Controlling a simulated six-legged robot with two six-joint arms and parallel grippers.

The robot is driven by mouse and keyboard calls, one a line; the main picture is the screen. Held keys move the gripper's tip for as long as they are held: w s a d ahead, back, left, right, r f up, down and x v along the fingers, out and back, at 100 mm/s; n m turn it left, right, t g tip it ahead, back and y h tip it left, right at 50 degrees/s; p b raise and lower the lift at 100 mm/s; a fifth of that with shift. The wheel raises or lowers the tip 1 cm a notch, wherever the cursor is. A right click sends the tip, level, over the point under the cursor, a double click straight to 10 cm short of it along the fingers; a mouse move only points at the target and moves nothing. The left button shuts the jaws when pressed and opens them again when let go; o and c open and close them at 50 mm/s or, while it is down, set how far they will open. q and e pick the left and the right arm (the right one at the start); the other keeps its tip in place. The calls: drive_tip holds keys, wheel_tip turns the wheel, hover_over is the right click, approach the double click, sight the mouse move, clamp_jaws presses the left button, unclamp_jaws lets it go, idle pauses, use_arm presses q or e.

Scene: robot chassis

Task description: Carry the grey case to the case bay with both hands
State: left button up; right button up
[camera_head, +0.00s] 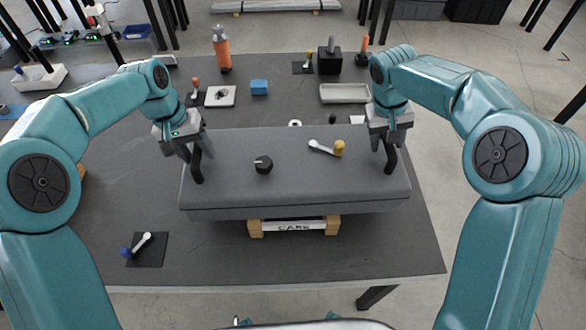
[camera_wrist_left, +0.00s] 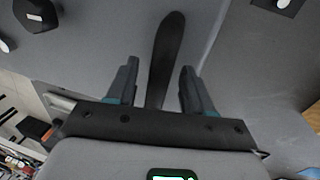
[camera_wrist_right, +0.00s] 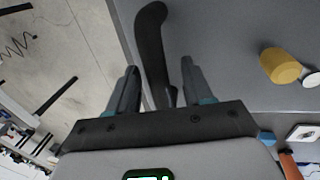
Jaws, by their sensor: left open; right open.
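The grey case (camera_head: 300,187) is a long flat box lying level at the middle of the table. Two wooden blocks and a white label that seems to read "CASE" (camera_head: 293,227) show under its front edge. A black handle stands at each end of the case: the left handle (camera_wrist_left: 165,50) and the right handle (camera_wrist_right: 150,40). My left gripper (camera_head: 192,158) is open, its fingers on either side of the left handle. My right gripper (camera_head: 388,147) is open, its fingers on either side of the right handle. The case's underside is hidden.
A black knob (camera_head: 263,165) and a white tool with a yellow end (camera_head: 328,149) lie on the case. An orange bottle (camera_head: 222,50), blue box (camera_head: 259,87) and pale tray (camera_head: 344,94) stand behind. A blue-ended tool (camera_head: 138,246) lies front left. The table's front right is clear.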

use_arm(q)
drive_tip(key=shift+w+d+f, duration=0.2)
drive_tip(key=shift+w+f, duration=0.05)
drive_tip(key=shift+f, duration=0.05)
use_arm(e)
drive_tip(key=shift+w+d+f, duration=0.2)
drive_tip(key=shift+w+f, duration=0.05)
drive_tip(key=shift+f, duration=0.15)
use_arm(q)
drive_tip(key=shift+s+a, duration=0.1)
use_arm(e)
drive_tip(key=shift+s+a+r, duration=0.1)
use_arm(q)
drive_tip(key=shift+s+r, duration=0.1)
drive_tip(key=c, duration=0.5)
use_arm(e)
drive_tip(key=shift+s+r, duration=0.1)
drive_tip(key=c, duration=0.5)
use_arm(q)
clamp_jaws()
use_arm(e)
clamp_jaws()
